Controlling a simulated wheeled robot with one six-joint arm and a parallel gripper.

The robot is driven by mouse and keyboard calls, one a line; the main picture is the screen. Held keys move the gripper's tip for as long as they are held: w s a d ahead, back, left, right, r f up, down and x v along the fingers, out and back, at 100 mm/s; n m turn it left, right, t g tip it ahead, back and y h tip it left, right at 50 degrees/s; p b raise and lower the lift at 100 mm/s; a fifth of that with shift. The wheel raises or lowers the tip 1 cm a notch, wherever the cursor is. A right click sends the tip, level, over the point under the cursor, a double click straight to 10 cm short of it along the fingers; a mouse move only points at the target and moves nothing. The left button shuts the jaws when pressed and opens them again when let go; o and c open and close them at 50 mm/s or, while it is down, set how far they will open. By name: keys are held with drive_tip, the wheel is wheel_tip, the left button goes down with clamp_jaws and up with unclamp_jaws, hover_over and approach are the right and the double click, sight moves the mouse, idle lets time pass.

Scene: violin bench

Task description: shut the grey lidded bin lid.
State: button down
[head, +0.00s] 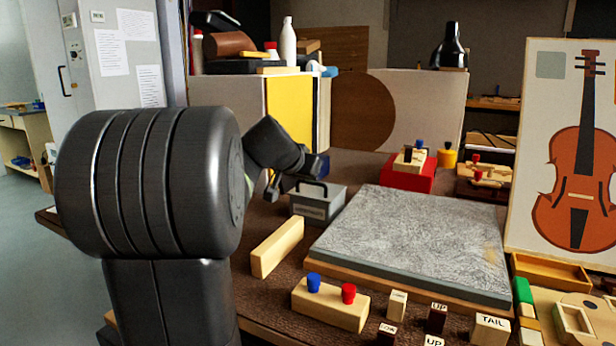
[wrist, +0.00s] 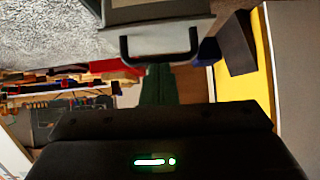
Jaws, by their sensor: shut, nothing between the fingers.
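The grey lidded bin (head: 313,208) stands on the bench just left of the grey stone slab, with a pale label on its front. A black arched handle shows at its top, and it also shows in the wrist view (wrist: 160,56). I cannot tell clearly how far the lid is open. My gripper (head: 272,188) is shut and empty, beside the bin's upper left in the head view. In the wrist view the shut fingers (wrist: 160,85) point up the picture towards the handle. I cannot tell whether they touch it.
The stone slab (head: 420,235) lies right of the bin. A wooden block (head: 277,247) lies in front of it, and a peg block (head: 330,305) farther forward. A yellow-fronted cabinet (head: 289,112) stands behind. A red box (head: 407,174) stands behind the slab.

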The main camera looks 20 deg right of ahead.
drive_tip(key=shift+f, duration=0.1)
drive_tip(key=r+p+v, duration=0.1)
drive_tip(key=p+v, duration=0.3)
drive_tip(key=v, duration=0.7)
drive_tip(key=shift+d+r+p, duration=0.2)
drive_tip(key=shift+r+p, duration=0.15)
drive_tip(key=shift+w, duration=0.15)
drive_tip(key=b+x, duration=0.3)
drive_tip(key=x, duration=0.8)
drive_tip(key=shift+w+d+r, duration=0.1)
drive_tip(key=shift+w+r, duration=0.05)
drive_tip(key=shift+s+a+f+b, duration=0.15)
drive_tip(key=shift+f+b, duration=0.3)
drive_tip(key=shift+f, duration=0.1)
drive_tip(key=shift+s+a+f+b, duration=0.1)
drive_tip(key=shift+s+f+b, duration=0.05)
drive_tip(key=shift+f+b, duration=0.3)
